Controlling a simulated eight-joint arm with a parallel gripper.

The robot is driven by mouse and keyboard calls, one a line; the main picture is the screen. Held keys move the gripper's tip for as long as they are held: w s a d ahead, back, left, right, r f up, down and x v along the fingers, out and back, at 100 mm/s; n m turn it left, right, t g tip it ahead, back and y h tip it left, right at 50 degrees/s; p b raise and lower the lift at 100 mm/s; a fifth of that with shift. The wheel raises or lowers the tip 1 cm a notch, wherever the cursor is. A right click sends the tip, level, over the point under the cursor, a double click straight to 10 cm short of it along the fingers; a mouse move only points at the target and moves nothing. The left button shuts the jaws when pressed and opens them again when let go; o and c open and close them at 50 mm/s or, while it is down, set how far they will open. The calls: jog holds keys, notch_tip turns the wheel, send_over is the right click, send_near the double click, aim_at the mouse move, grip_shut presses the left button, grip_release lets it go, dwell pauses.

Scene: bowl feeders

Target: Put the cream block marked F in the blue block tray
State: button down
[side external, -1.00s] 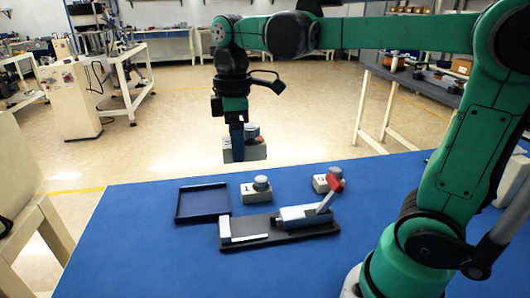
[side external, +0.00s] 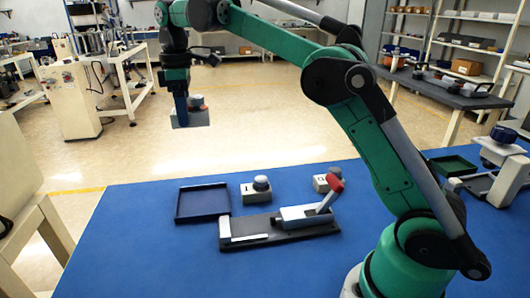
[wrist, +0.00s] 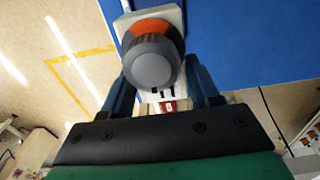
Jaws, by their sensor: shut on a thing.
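My gripper (side external: 182,121) is shut on a cream block (side external: 193,119) with a grey knob and an orange ring, held in the air beyond the table's far left edge. In the wrist view the block (wrist: 158,13) sits between the two fingers (wrist: 166,98), its knob towards the camera. Its letter cannot be read. The dark blue tray (side external: 203,203) lies flat and empty on the table's left side, below and nearer than the held block. The tray does not show clearly in the wrist view.
Two more knobbed blocks stand right of the tray, one close (side external: 256,195) and one farther right (side external: 321,184). A clamp fixture with a red-tipped lever (side external: 300,216) lies in front of them. A green tray (side external: 452,165) and another device (side external: 503,152) are at far right.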

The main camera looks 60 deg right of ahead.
aim_at(199, 203)
jog(key=shift+w+f, duration=0.25)
jog(key=shift+f, duration=0.35)
notch_tip(199, 203, down, 19)
jog(key=shift+f, duration=0.1)
jog(key=shift+c, duration=1.1)
grip_release()
jog(key=shift+f, duration=0.1)
